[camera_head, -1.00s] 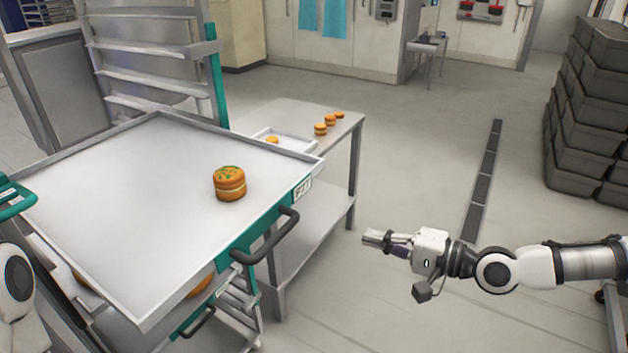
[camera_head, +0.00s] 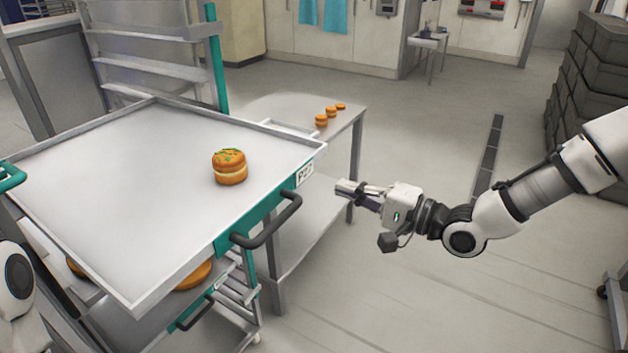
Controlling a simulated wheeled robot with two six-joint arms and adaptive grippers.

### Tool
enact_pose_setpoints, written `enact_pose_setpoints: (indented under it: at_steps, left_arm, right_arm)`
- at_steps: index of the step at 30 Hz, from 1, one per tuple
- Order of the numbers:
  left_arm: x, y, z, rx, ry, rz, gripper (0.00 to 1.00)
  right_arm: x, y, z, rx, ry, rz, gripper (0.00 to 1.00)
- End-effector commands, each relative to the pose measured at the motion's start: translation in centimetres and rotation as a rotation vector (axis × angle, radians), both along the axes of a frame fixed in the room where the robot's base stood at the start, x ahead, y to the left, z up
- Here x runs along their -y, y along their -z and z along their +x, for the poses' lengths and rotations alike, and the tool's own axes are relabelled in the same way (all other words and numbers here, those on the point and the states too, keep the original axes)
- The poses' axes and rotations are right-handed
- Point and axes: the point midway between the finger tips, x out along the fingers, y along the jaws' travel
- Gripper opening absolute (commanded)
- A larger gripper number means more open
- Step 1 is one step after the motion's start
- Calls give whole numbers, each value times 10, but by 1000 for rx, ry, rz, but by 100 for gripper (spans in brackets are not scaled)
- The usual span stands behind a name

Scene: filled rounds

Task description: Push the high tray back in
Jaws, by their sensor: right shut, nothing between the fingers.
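The high tray (camera_head: 120,190) is a flat metal sheet with a low rim, sticking out of the rack toward me. One round filled bun (camera_head: 229,167) with green bits on top stands on it near its right side. A teal front with a black handle (camera_head: 268,226) and a number label (camera_head: 305,173) runs along its right edge. My right gripper (camera_head: 347,190) is shut and empty, to the right of the label and apart from the tray. Part of my left arm shows at the lower left edge; its gripper is out of view.
A lower tray with rounds (camera_head: 194,275) is partly hidden under the high tray. A metal table (camera_head: 290,105) with several small rounds stands behind. Dark stacked crates (camera_head: 590,85) stand at the far right. The floor between is clear.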

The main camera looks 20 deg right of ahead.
Motion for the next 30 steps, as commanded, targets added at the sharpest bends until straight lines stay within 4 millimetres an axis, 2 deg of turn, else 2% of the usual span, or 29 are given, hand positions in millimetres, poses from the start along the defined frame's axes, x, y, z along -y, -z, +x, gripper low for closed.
enact_pose_setpoints:
  at_steps: [12, 30]
  left_arm:
    - [0, -19, 0, 0, 0, 0, 80]
    - [0, -19, 0, 0, 0, 0, 80]
  right_arm:
    - [-42, -2, 52, -1, -3, -3, 0]
    - [-49, 0, 62, 1, -1, 0, 0]
